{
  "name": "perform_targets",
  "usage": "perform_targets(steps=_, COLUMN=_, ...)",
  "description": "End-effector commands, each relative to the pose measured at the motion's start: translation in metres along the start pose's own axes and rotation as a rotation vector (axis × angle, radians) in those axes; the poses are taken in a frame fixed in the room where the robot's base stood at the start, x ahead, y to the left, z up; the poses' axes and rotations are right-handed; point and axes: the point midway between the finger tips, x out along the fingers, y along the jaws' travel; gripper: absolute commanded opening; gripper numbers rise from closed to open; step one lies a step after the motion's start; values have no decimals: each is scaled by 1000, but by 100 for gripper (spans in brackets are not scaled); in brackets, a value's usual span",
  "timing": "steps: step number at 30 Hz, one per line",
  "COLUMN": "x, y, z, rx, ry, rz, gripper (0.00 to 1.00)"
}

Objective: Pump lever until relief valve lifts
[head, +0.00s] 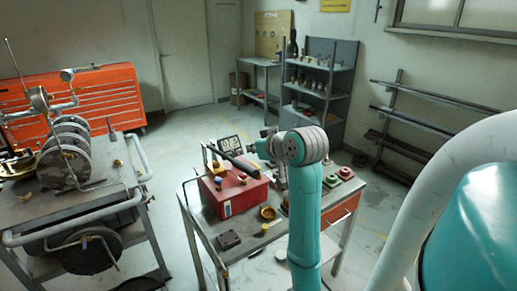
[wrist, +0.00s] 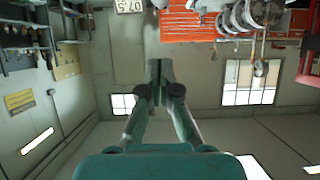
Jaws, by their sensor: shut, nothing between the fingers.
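A red pump box (head: 236,194) sits on the metal cart. A dark lever (head: 240,164) with a black grip lies slanted above it. A digital readout (head: 229,144) stands behind the box; it also shows at the top of the wrist view (wrist: 129,5), too cut off to read surely. My gripper (head: 262,148) is beside the readout, above the box's right side; contact with the lever cannot be told. In the wrist view my gripper (wrist: 160,68) is shut, with nothing between its fingers. I cannot pick out the relief valve surely.
The cart top (head: 211,226) holds a dark block (head: 228,239), a brass dish (head: 268,213) and small green-based parts (head: 346,173) at right. A cart with large discs (head: 66,168) stands at left. Clear floor lies behind.

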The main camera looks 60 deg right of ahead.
Motion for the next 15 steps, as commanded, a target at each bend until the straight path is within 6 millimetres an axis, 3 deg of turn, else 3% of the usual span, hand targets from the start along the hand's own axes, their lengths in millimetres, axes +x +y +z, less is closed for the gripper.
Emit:
perform_targets(steps=7, x=47, y=-1, z=0, rx=0, ry=-2, rz=-1, gripper=0)
perform_targets(steps=15, x=52, y=0, z=32, rx=0, ry=-1, rz=0, gripper=0)
